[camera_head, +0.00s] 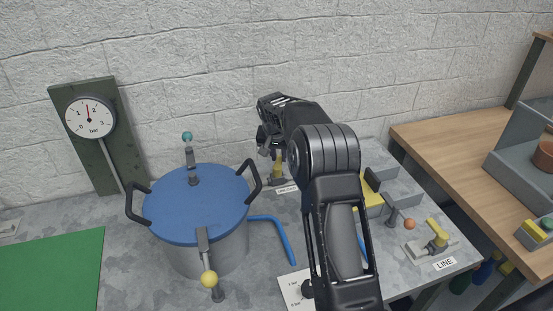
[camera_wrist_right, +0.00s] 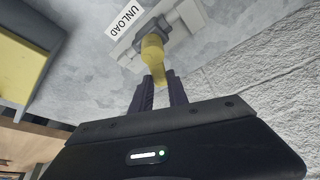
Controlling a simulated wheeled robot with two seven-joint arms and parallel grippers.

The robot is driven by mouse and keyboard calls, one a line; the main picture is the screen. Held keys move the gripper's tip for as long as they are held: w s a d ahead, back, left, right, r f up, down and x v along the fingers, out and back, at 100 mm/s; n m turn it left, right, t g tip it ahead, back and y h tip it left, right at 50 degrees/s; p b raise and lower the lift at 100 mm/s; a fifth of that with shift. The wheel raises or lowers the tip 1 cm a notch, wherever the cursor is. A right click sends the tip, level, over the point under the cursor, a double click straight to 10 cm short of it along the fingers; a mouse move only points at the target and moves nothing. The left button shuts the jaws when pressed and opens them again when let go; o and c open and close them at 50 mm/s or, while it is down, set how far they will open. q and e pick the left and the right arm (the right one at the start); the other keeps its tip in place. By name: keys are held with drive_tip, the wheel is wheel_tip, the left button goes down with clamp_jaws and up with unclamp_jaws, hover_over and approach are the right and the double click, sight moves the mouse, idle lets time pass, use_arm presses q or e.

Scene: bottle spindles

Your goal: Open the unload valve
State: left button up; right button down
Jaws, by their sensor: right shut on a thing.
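The unload valve has a yellow handle (camera_wrist_right: 153,52) on a grey body, beside a white label reading UNLOAD (camera_wrist_right: 126,20) in the right wrist view. In the head view, its yellow handle (camera_head: 278,163) shows partly behind my right arm, near the wall. My right gripper (camera_wrist_right: 160,85) is shut on the end of the yellow handle. In the head view, the right gripper (camera_head: 265,145) is near the valve, its fingers partly hidden. My left gripper is not in view.
A blue-lidded pot (camera_head: 195,215) stands left of my right arm, with a pressure gauge (camera_head: 90,118) behind it. A second yellow-handled valve labelled LINE (camera_head: 437,238) is at right. A green mat (camera_head: 52,275) lies at front left. A wooden table (camera_head: 450,140) adjoins at right.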

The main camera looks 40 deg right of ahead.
drive_tip(key=m, duration=0.1)
drive_tip(key=m+g, duration=0.1)
drive_tip(key=shift+s+d+m+h+b, duration=0.2)
drive_tip(key=shift+s+m+h+b, duration=0.1)
drive_tip(key=shift+m, duration=0.1)
drive_tip(key=m, duration=0.1)
drive_tip(key=m+g, duration=0.1)
drive_tip(key=shift+s+d+m, duration=0.2)
drive_tip(key=shift+s+m, duration=0.15)
drive_tip(key=shift+m, duration=0.05)
drive_tip(key=m, duration=0.1)
drive_tip(key=m+g+p, duration=0.1)
drive_tip(key=shift+s+m+h, duration=0.3)
drive_tip(key=shift+s+m, duration=0.1)
drive_tip(key=shift+s+m+g+p, duration=0.35)
drive_tip(key=shift+m+g+p, duration=0.1)
drive_tip(key=shift+m, duration=0.6)
drive_tip(key=shift+s+m+g+p, duration=0.3)
drive_tip(key=shift+m+g+p, duration=0.15)
drive_tip(key=shift+m, duration=0.6)
drive_tip(key=c, duration=1.3)
unclamp_jaws()
drive_tip(key=shift+a, duration=0.1)
